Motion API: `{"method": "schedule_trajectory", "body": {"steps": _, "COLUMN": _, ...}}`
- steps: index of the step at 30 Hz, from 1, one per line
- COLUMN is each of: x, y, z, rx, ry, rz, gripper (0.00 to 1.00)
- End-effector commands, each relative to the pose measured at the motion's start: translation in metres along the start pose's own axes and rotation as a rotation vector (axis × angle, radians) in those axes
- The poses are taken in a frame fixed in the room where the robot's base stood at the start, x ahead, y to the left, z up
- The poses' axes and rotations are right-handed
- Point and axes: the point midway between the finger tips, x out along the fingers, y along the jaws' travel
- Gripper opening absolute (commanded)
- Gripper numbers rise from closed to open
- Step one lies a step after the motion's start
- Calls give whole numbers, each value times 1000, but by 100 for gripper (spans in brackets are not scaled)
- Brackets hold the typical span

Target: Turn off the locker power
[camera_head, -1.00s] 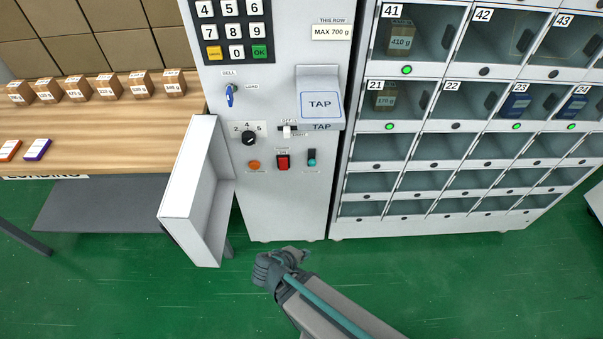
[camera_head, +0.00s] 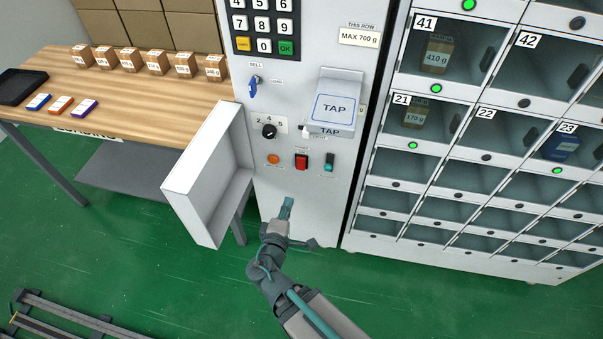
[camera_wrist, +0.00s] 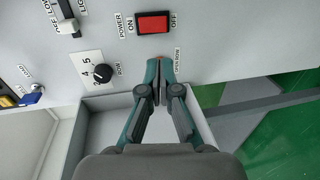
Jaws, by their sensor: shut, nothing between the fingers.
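The red power switch (camera_head: 301,162) sits low on the white control panel, between an orange button (camera_head: 273,159) and a small green-and-black switch (camera_head: 329,163). In the wrist view the red switch (camera_wrist: 153,23) lies between the labels ON and OFF; which side is pressed cannot be told. My gripper (camera_head: 287,203) is shut and empty, below the red switch in the head view. In the wrist view my gripper (camera_wrist: 161,68) points at the panel beside the red switch, apart from it in the picture. Its tips mostly hide the orange button.
A numbered dial (camera_head: 268,131) and a blue key (camera_head: 253,87) are on the same panel. An open white bin (camera_head: 183,183) juts out at the panel's lower left. The TAP reader (camera_head: 334,106) sticks out above. Lockers (camera_head: 448,169) stand right, a wooden table (camera_head: 135,92) left.

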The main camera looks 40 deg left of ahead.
Motion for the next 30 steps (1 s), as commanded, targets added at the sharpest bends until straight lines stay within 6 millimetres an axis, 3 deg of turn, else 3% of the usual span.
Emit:
{"method": "schedule_trajectory", "body": {"steps": 10, "x": 4, "y": -2, "z": 0, "rx": 1, "ry": -2, "rz": -1, "gripper": 0}}
{"method": "schedule_trajectory", "body": {"steps": 19, "x": 29, "y": -6, "z": 1, "rx": 3, "ry": -3, "rz": 0, "gripper": 0}}
{"method": "schedule_trajectory", "body": {"steps": 30, "x": 44, "y": -7, "z": 1, "rx": 3, "ry": -4, "rz": -1, "gripper": 0}}
